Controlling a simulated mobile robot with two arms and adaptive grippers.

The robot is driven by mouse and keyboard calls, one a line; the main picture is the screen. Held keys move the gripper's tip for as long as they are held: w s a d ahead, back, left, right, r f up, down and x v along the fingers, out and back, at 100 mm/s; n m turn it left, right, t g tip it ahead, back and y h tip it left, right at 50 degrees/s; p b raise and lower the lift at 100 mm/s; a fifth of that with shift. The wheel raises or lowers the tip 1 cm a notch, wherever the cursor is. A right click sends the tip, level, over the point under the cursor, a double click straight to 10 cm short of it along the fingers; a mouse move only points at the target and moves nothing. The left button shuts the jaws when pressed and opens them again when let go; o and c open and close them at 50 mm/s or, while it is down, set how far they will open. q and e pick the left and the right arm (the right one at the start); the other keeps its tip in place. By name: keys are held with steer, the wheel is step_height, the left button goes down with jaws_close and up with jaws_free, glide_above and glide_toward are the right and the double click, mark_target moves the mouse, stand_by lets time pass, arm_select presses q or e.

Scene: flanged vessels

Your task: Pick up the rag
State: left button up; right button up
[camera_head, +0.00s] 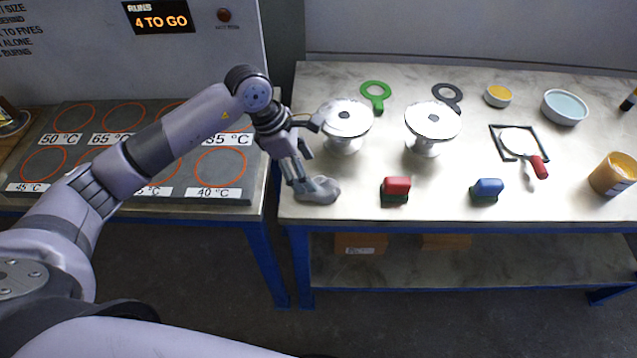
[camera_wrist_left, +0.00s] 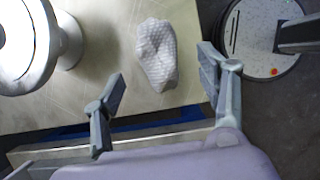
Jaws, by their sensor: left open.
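The rag (camera_head: 318,191) is a crumpled grey-white cloth on the left front part of the right-hand table. In the left wrist view the rag (camera_wrist_left: 156,54) shows a quilted texture and lies beyond the fingertips, between their lines. My left gripper (camera_head: 298,186) is at the rag's left side in the head view, pointing down. Its two fingers (camera_wrist_left: 160,80) are spread apart in the left wrist view with nothing between them. I cannot tell from the views how far above the table the fingertips are. My right gripper is not in view.
Two white flanged vessels (camera_head: 347,119) (camera_head: 432,120) stand behind the rag. A red block (camera_head: 396,189) and a blue block (camera_head: 487,190) lie to the right. The table's front edge is close to the rag. A hot-plate bench (camera_head: 130,150) stands left, across a gap.

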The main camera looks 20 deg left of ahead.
mark_target(316, 183)
arm_select(q)
steer(key=shift+d+f, duration=0.25)
steer(key=shift+f, duration=0.25)
steer(key=shift+d+f+p, duration=0.1)
steer(key=shift+f+p, duration=0.15)
steer(key=shift+p, duration=0.1)
steer(key=x, duration=0.1)
steer(key=p+x, duration=0.1)
steer(key=x, duration=0.1)
steer(key=shift+w+f+p, duration=0.3)
steer(key=shift+f+p, duration=0.05)
steer(key=shift+d+f, duration=0.15)
steer(key=shift+f, duration=0.3)
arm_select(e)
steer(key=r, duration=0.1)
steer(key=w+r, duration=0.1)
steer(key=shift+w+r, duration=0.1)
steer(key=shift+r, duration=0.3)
arm_select(q)
steer(key=shift+c, duration=0.6)
steer(key=c, duration=1.1)
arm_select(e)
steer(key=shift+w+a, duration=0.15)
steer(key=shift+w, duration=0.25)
